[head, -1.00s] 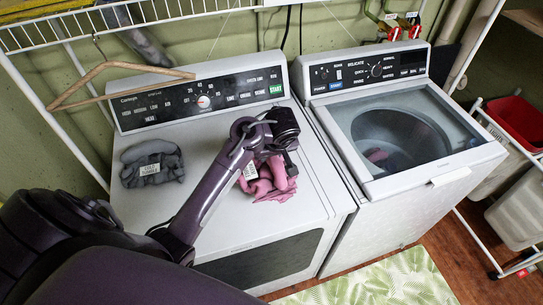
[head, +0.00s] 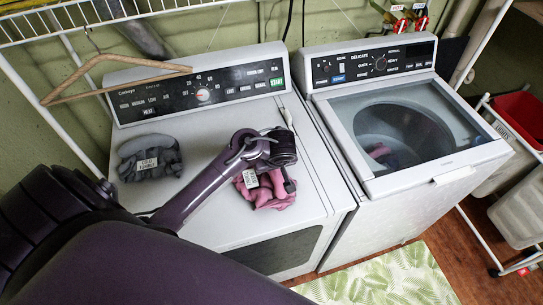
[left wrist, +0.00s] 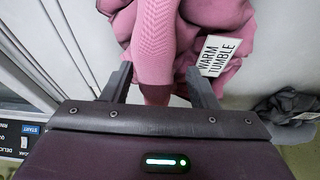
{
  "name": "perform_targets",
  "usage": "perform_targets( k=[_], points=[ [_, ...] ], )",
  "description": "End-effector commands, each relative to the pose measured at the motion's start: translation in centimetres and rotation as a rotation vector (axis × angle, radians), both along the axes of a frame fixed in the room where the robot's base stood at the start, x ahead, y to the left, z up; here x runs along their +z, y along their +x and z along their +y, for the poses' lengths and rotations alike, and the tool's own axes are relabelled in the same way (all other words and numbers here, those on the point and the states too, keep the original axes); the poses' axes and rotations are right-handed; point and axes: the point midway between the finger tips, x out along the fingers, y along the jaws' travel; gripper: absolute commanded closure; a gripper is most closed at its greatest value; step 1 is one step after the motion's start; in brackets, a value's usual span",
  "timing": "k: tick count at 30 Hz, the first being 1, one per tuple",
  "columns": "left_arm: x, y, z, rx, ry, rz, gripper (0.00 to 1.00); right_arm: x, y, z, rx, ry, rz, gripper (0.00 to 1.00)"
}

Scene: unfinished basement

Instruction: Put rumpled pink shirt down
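The rumpled pink shirt (head: 268,193) lies on the white dryer top (head: 225,225), near its right front part. It has a white label. My left gripper (head: 279,180) is just above the shirt, pointing down. In the left wrist view the two fingers (left wrist: 158,82) stand wide apart, with a fold of the pink shirt (left wrist: 152,45) between them. Narrow gaps seem to show beside the fold, and the fingertips are close to the fabric. The label there reads "warm tumble". My right gripper is not in view.
A rumpled grey garment (head: 150,158) lies left on the dryer. The washer (head: 345,160) stands right, with something pink (head: 380,152) seen through its lid. A wooden hanger (head: 85,75) hangs from the wire shelf (head: 120,15). The dryer top between the garments is partly hidden by my arm.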

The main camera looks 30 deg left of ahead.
Motion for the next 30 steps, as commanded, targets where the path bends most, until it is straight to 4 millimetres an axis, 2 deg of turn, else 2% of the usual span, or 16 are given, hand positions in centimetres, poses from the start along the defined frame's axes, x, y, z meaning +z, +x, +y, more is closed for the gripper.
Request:
perform_targets(
  k=[4,11,24,30],
  points=[
    [0.1,0.1,0.0,0.001,0.000,-0.002,0.47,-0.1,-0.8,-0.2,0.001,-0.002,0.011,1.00],
    [1.1,-0.2,-0.5,0.001,-0.005,-0.005,0.47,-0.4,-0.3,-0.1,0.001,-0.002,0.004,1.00],
    [9.1,-2.3,-2.8,0.002,-0.004,-0.005,0.47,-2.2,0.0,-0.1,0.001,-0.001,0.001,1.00],
    [11.0,-2.7,-3.3,0.002,-0.001,-0.004,0.47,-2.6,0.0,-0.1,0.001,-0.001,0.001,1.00]
  ],
)
